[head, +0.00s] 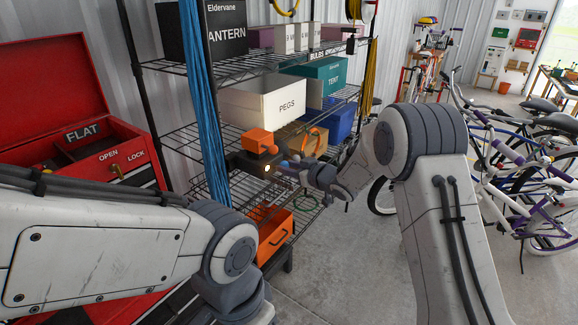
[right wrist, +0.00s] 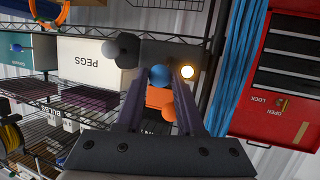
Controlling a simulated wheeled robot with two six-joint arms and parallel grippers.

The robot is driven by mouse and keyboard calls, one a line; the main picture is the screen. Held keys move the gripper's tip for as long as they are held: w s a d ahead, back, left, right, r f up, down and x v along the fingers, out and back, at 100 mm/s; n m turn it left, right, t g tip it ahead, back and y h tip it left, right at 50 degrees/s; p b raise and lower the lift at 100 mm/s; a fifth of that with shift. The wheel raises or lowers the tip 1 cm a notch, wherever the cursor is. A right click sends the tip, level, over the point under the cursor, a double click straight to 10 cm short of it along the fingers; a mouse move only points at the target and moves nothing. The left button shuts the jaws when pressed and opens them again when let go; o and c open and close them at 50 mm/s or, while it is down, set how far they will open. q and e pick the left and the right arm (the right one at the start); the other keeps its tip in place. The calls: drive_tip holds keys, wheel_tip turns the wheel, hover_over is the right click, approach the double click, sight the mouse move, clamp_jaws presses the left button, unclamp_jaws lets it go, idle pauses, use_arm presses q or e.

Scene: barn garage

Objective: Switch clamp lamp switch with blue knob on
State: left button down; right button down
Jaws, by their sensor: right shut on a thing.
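A dark box (head: 246,165) sits on the wire shelf, with an orange block (head: 257,140) on its upper side in the head view. A blue knob (right wrist: 159,75) is on it, between the fingers of my right gripper (right wrist: 168,82) in the right wrist view. My right gripper is shut on this knob; the fingers partly cover it. A small round light (right wrist: 187,72) beside the knob glows pale yellow; it also shows in the head view (head: 267,168). A grey knob (right wrist: 111,49) stands apart from the fingers. My left gripper is out of view.
A red toolbox (head: 90,130) stands left; bicycles (head: 520,190) stand right. An orange bin (head: 274,236) is below.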

drive_tip(key=c, duration=0.5)
unclamp_jaws()
drive_tip(key=shift+c, duration=0.2)
drive_tip(key=b+v, duration=0.2)
drive_tip(key=v, duration=0.8)
drive_tip(key=shift+s+r+b, duration=0.15)
drive_tip(key=shift+b, duration=0.15)
drive_tip(key=shift+d, duration=0.1)
